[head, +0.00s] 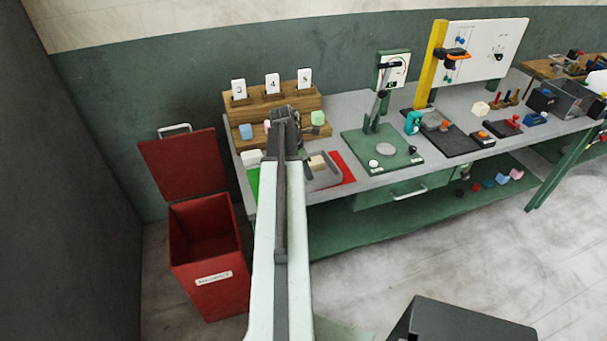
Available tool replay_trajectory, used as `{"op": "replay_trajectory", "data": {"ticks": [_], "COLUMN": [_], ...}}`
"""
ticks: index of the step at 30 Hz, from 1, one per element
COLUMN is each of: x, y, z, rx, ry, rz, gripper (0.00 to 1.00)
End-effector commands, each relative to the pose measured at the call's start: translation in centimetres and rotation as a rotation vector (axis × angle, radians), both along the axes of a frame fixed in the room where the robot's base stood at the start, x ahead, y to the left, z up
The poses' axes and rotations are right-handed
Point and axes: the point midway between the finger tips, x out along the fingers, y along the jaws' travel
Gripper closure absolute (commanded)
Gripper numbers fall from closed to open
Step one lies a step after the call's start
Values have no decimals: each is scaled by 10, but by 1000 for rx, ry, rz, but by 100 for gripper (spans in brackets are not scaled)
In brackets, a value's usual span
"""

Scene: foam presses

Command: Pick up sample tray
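A grey tray (325,182) shows on the bench just right of my arm, between a green mat (253,187) and a red mat (345,168). A cream block (317,162) lies in it. My arm hides the tray's left part. My gripper (285,115) is dark and shows at the far end of my arm, up and left of the tray in the picture. Its fingers are seen from behind, small and dark, so their opening and any contact cannot be made out.
A wooden stepped rack (262,104) with numbered cards and coloured blocks stands behind my gripper. A green-based press (383,150) stands right of the tray. An open red bin (208,270) stands left of the bench (345,110).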

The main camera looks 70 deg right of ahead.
Motion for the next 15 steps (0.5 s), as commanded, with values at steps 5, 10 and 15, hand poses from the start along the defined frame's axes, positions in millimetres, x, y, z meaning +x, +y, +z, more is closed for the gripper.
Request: {"op": "replay_trajectory", "data": {"ticks": [5,10,15], "x": [-3,-4,-8], "y": [-4,-4,-8], "z": [-25,-26,-47], "rx": [0,0,0], "ry": [-2,-1,-1], "rz": [-1,0,0], "gripper": [60,60,60]}}
